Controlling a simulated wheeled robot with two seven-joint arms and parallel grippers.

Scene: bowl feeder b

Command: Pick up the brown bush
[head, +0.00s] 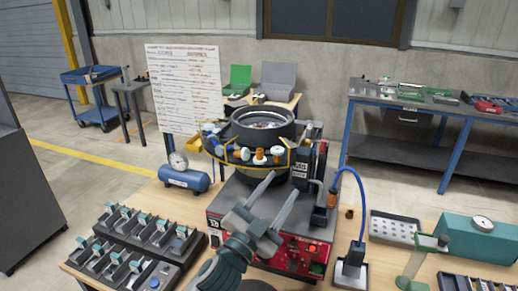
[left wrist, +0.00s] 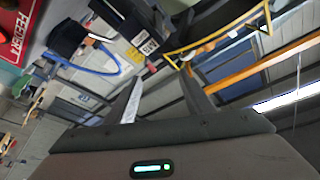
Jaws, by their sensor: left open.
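Other orange-brown pieces (head: 260,156) sit among white ones on the rim of the bowl feeder (head: 262,122). My left gripper (head: 291,181) is open and empty, above the red-fronted feeder base and in front of the bowl, left of the brown bush and apart from it. In the left wrist view, both fingers (left wrist: 163,88) are spread with nothing between them; I cannot make out the bush there. My right gripper is not in view.
A blue cable (head: 361,205) arches up from a socket block (head: 351,270) close to the bush. A perforated tray (head: 394,228) and a teal box with a gauge (head: 478,238) stand to the right. Black fixture racks (head: 135,243) and a blue tank (head: 184,180) are on the left.

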